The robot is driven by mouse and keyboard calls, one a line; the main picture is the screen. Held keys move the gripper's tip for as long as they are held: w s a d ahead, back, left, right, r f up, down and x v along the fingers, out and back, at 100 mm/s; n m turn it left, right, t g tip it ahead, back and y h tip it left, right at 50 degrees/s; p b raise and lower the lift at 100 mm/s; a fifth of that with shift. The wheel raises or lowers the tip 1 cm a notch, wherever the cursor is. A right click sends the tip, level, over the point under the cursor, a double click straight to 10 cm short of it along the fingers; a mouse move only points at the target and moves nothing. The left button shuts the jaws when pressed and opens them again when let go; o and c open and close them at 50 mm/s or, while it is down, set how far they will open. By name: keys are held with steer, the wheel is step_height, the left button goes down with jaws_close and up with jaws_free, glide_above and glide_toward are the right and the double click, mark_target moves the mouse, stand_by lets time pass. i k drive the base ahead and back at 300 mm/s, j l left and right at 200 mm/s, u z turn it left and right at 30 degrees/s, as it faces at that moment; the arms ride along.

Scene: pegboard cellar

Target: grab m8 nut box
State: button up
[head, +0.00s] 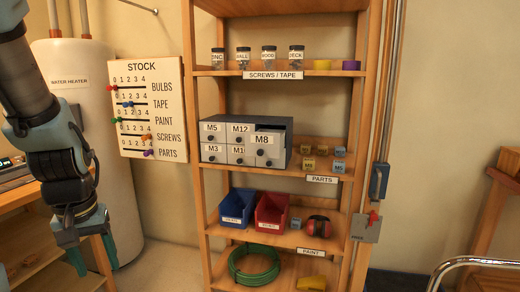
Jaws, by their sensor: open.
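A grey drawer cabinet (288,158) stands on the middle shelf, with drawers labelled M5, M12, M3, M8 and one partly hidden label. The M8 drawer (268,146) juts out past the others. Right of it are several small labelled boxes: yellowish ones (309,165) and blue-grey ones (339,167). Their labels are too small to read surely, so I cannot tell which is the M8 nut box. Another grey-blue box (295,224) sits on the shelf below. My gripper (92,258) is open and empty, pointing down at the lower left, well away from the shelves.
The wooden shelf unit (286,179) also holds jars (268,57), tape rolls, a blue bin (238,207), a red bin (271,211), red earmuffs (318,226) and a green hose (253,266). A switch box (365,227) and pipes are at right. A metal rail (480,262) is lower right.

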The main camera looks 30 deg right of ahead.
mark_target(308, 165)
steer(key=z, duration=0.5)
steer(key=i+j+z, duration=0.1)
steer(key=i+z, duration=0.15)
steer(key=z, duration=0.2)
steer(key=i+j+z, duration=0.2)
steer(key=z, duration=0.25)
steer(key=i+j+z, duration=0.3)
steer(key=z, duration=0.15)
steer(key=i+j, duration=0.2)
steer(key=j, duration=0.15)
steer(key=i+j+z, duration=0.1)
steer(key=j, duration=0.25)
steer(key=i+j, duration=0.25)
steer(key=j, duration=0.15)
steer(key=i+j+z, duration=0.1)
steer(key=j, duration=0.25)
steer(key=i+j, duration=0.3)
steer(key=i, duration=0.25)
